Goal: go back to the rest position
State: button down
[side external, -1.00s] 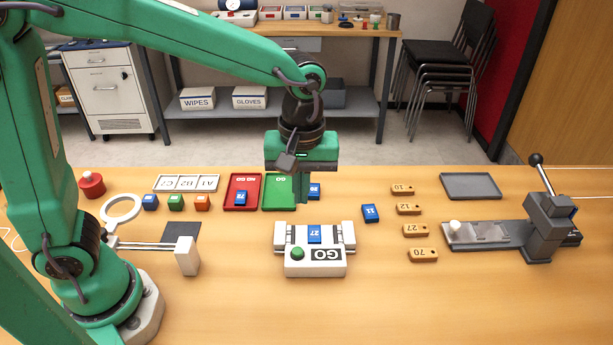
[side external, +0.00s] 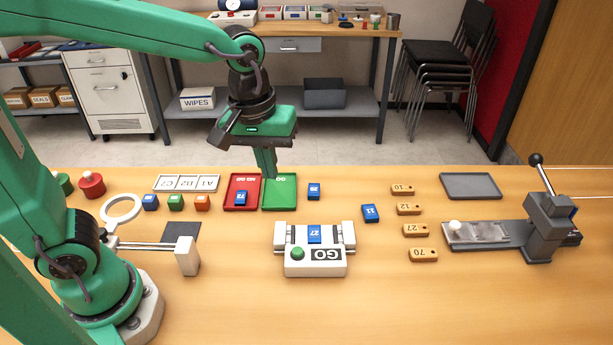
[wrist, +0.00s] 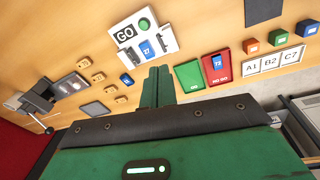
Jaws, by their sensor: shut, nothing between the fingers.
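My gripper (side external: 266,163) is shut and empty. The arm reaches up and across from the left. The rest position itself is not marked in either view.
A white GO fixture (side external: 315,262) holds a blue block marked 27. A blue block (side external: 241,198) lies in the red tray. Other blue blocks, several tan tags (side external: 414,230) and a grey lever press (side external: 547,228) stand right. A magnifier ring (side external: 121,208) stands left.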

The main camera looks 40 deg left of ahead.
jog(key=s+a+r+m+t, duration=0.2)
jog(key=s+a+m+t, duration=0.2)
jog(key=s+a, duration=0.5)
jog(key=shift+a+r+m, duration=0.35)
jog(key=shift+a+m, duration=0.1)
jog(key=shift+m, duration=0.75)
